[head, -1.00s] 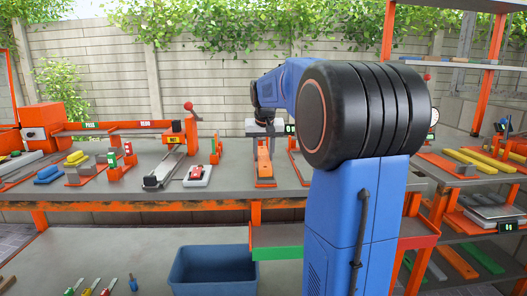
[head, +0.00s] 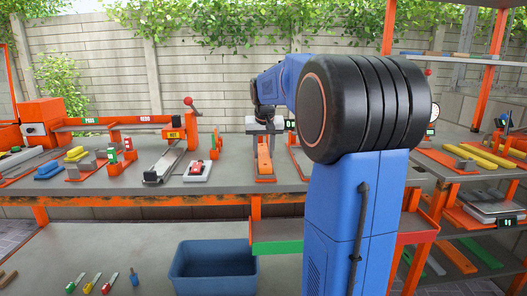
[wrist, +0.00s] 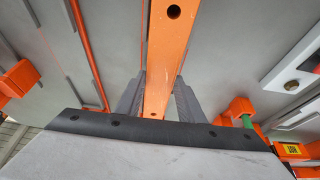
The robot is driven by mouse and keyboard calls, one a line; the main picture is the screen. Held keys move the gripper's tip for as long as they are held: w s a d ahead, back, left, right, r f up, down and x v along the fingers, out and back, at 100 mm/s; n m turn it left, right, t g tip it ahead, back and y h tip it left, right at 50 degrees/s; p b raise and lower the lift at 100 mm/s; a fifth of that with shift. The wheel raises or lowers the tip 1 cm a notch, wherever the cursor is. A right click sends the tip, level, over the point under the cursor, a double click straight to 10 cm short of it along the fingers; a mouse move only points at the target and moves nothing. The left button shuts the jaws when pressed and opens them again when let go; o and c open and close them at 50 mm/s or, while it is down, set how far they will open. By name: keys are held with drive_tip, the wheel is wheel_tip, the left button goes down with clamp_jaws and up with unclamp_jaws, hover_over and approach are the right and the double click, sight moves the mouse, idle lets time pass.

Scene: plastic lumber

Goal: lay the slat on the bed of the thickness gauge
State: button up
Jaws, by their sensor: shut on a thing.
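The orange slat (wrist: 165,60) shows in the wrist view between the two grey fingers of my gripper (wrist: 158,100), which is shut on it. It has dark holes and reaches away toward the top edge. In the head view my gripper (head: 265,126) is small, over the back of the bench, and an orange strip (head: 264,154), apparently the slat, slopes from it toward an orange foot (head: 265,179). A small dark display (head: 290,125) stands beside my gripper, perhaps the thickness gauge's. My arm hides part of this area. I cannot tell whether the slat touches the bed.
A blue bin (head: 215,262) is below the bench. A rack with yellow slats (head: 472,154) is at right.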

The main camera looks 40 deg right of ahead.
drive_tip(key=shift+f, duration=0.2)
drive_tip(key=o, duration=1.3)
drive_tip(key=shift+o, duration=0.2)
drive_tip(key=v, duration=1.7)
drive_tip(key=shift+r, duration=0.2)
